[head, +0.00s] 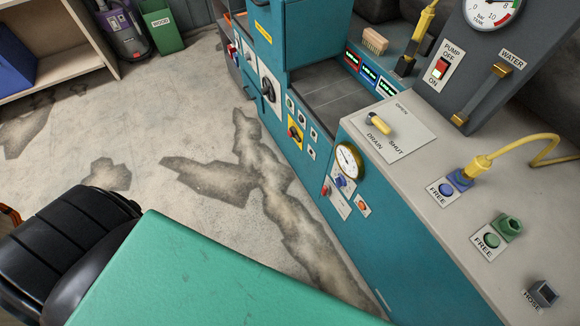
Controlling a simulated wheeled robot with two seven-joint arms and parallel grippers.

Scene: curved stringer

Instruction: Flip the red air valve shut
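I cannot single out the red air valve for sure. A small red part (326,190) sits on the teal cabinet's front, low beside a round gauge (348,160) and a blue fitting (341,181). It is too small to tell whether it is a valve or how it is turned. Neither of my grippers shows in the head view.
A yellow drain lever (379,123) lies on a plate marked OPEN and SHUT on the cabinet top (425,185). A green surface (210,280) fills the foreground; cracked floor (130,125) is open at left.

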